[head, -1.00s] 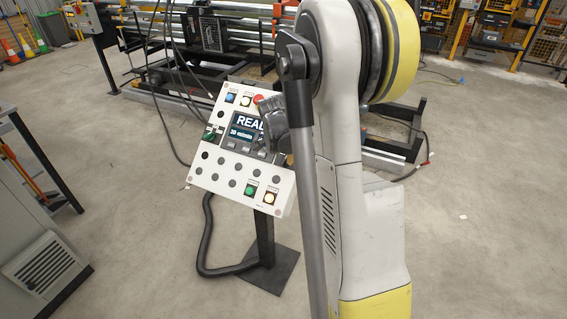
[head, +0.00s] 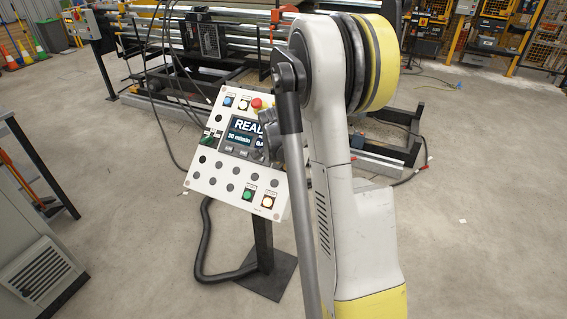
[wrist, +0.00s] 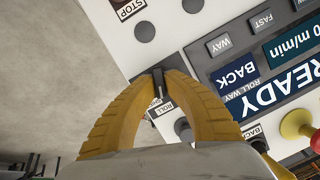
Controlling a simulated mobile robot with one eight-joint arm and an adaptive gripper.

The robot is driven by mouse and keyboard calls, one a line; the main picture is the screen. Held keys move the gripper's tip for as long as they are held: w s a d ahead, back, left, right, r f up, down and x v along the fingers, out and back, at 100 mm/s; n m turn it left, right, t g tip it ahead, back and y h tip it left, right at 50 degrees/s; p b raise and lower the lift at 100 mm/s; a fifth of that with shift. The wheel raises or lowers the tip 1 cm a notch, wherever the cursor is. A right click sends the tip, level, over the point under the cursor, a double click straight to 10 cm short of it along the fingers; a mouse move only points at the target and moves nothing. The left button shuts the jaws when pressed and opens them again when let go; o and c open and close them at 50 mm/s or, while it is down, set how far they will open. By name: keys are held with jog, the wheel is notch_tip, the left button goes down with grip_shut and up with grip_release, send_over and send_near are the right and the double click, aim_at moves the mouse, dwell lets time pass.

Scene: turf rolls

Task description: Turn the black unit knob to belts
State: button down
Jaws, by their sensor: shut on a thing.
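The black unit knob (wrist: 158,86) sits on the white control panel (wrist: 170,38), beside a small label that reads "ROLL" in part. In the wrist view the yellow fingers of my gripper (wrist: 160,78) are shut on it from both sides. Only a narrow black part with a pale line shows between the fingertips. The rest of the knob and most of its label are covered, so its setting cannot be read. In the head view the white panel (head: 203,182) stands on a post, and my arm hides the knob and my fingers.
The panel's display (head: 240,138) shows "READY". A red button (head: 257,103), a green knob (head: 208,138) and lit green and yellow buttons are on the panel. A roller machine stands behind, with cables hanging down. A grey cabinet (head: 35,250) is at left.

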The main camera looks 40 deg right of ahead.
jog(key=n+g, duration=0.1)
jog(key=n, duration=0.2)
jog(key=shift+w+n, duration=0.1)
jog(key=shift+n, duration=0.3)
jog(key=n+g+h, duration=0.1)
jog(key=n, duration=0.2)
jog(key=shift+a, duration=0.1)
jog(key=n, duration=0.4)
jog(key=shift+w+f+g+h, duration=0.1)
jog(key=shift+g+h, duration=0.3)
jog(key=shift+a+n+h, duration=0.1)
jog(key=shift+n+h, duration=0.3)
jog(key=shift+n, duration=1.4)
jog(key=c, duration=1.5)
grip_release()
jog(key=shift+o, duration=0.2)
